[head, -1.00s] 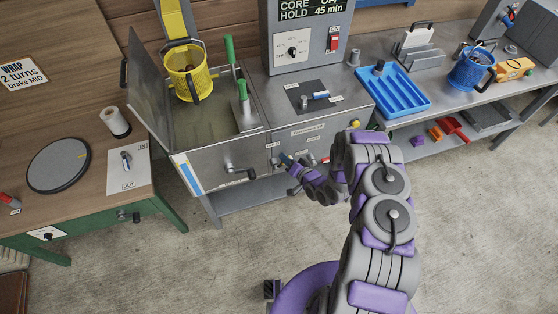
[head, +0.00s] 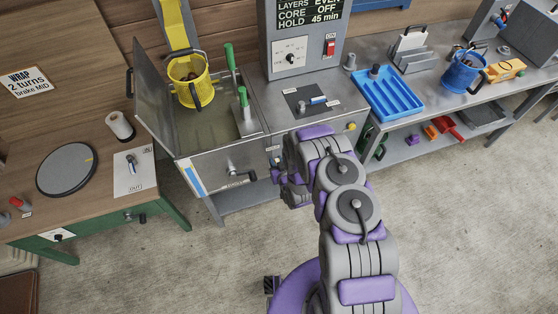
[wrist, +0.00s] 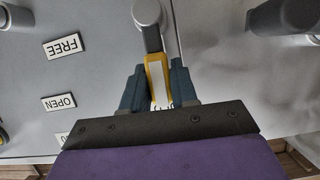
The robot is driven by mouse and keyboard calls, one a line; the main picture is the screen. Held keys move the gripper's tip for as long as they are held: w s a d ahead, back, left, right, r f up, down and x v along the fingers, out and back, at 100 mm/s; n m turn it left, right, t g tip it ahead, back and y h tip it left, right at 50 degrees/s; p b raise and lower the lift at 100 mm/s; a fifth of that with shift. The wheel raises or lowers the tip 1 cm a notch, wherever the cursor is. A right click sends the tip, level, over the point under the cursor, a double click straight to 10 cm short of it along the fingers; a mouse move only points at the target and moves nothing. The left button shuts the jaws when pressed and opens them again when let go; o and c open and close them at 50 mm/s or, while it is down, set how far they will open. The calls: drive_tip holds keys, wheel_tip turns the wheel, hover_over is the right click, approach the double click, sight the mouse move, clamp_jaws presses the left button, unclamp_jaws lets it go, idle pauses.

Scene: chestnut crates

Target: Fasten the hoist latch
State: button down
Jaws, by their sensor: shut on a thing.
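In the wrist view, a small lever with a yellow-edged handle (wrist: 153,66) hangs from a round grey pivot (wrist: 147,12) on a grey panel. I take it for the hoist latch. My gripper (wrist: 158,75) has its two dark blue fingers shut on the handle, one on each side. The handle's lower end is partly hidden by my gripper's body. In the head view, my arm covers the latch and most of the gripper at the front of the grey cabinet. The yellow hoist column (head: 177,25) stands behind the yellow basket (head: 191,94) over the tank.
Labels reading FREE (wrist: 64,45) and OPEN (wrist: 58,103) are left of the lever. A dark cylindrical part (wrist: 285,15) sticks out at upper right. A crank (head: 240,177) projects from the tank front. A blue tray (head: 390,95) lies on the right bench. The floor in front is clear.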

drive_tip(key=shift+s+a+f, duration=0.15)
drive_tip(key=shift+s+f, duration=0.1)
idle(0.4)
drive_tip(key=c, duration=1.1)
unclamp_jaws()
drive_tip(key=shift+w, duration=0.15)
drive_tip(key=shift+o, duration=0.7)
drive_tip(key=shift+a+r, duration=0.1)
drive_tip(key=p+v, duration=1)
drive_tip(key=v, duration=0.7)
drive_tip(key=shift+a+r, duration=0.15)
